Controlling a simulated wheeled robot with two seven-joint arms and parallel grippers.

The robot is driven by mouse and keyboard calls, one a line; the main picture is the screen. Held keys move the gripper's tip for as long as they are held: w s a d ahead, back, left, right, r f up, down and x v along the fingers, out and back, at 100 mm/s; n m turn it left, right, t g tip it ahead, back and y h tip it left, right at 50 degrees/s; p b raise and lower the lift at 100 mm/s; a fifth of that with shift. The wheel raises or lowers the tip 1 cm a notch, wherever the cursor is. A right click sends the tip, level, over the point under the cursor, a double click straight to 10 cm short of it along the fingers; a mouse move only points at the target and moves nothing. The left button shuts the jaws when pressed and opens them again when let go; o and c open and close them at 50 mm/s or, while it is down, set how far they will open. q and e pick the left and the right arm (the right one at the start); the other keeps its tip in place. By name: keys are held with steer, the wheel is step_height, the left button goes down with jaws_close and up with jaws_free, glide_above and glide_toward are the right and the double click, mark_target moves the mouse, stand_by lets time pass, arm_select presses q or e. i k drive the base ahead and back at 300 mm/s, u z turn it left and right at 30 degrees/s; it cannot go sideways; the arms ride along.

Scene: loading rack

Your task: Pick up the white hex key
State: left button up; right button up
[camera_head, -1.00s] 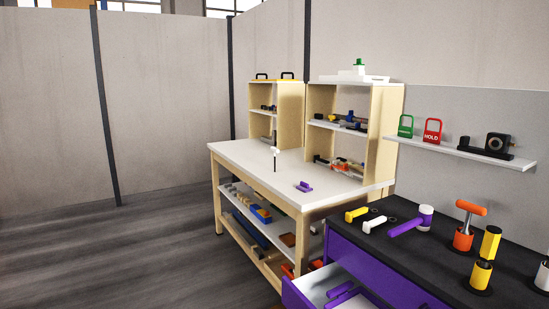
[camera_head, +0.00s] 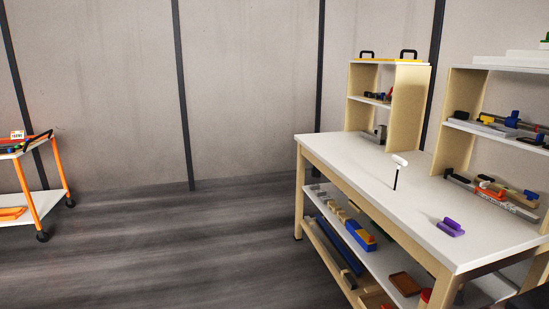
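A white-handled tool with a thin dark shaft (camera_head: 399,162) stands upright on the white workbench top (camera_head: 345,157), near its middle; it looks like the white hex key, with the white grip on top. A small purple object (camera_head: 451,227) lies on the bench to its right and nearer to me. Neither of my grippers is in view.
Wooden shelf units (camera_head: 407,105) with tools stand at the back of the bench. The bench's lower shelf (camera_head: 385,262) holds several parts. An orange and white cart (camera_head: 32,205) stands at the far left. The grey floor (camera_head: 180,255) between is clear.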

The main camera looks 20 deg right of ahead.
mark_target(400, 161)
steer(key=z, duration=0.05)
steer(key=i, duration=2.3)
steer(key=z, duration=0.75)
